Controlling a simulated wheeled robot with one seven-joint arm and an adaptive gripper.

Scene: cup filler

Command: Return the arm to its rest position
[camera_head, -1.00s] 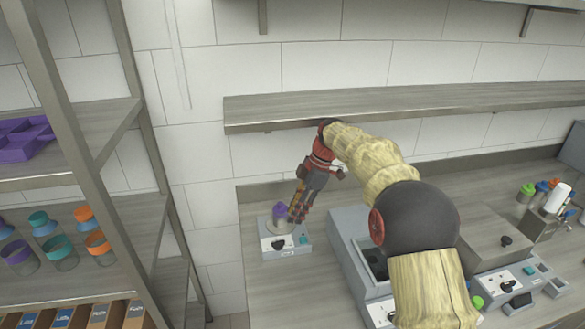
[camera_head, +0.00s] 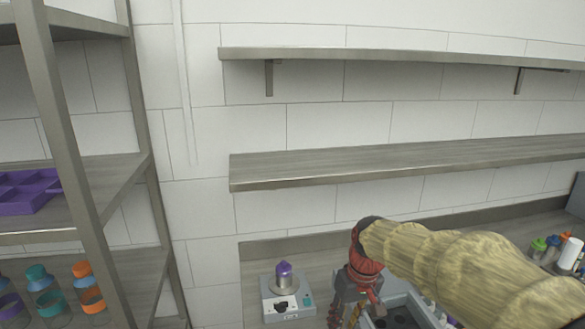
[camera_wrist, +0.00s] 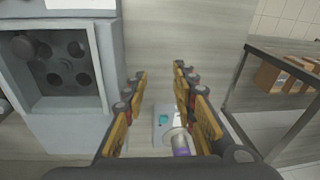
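My gripper (camera_head: 345,312) is low in the middle of the head view, to the right of a small white device with a purple-topped vessel (camera_head: 284,276) on it. The fingertips are partly cut off by the bottom edge there. In the wrist view my gripper (camera_wrist: 160,74) has its fingers spread apart with nothing held between them. The white device (camera_wrist: 163,122) shows beyond the gap, with the purple top near the palm. My arm reaches in from the lower right of the head view.
A grey machine with a dark recess (camera_wrist: 68,72) stands beside my gripper. Wall shelves (camera_head: 400,163) run above the counter. A metal rack (camera_head: 95,165) at the left holds a purple tray (camera_head: 30,190) and several coloured-lid jars. Bottles (camera_head: 553,248) stand at the right.

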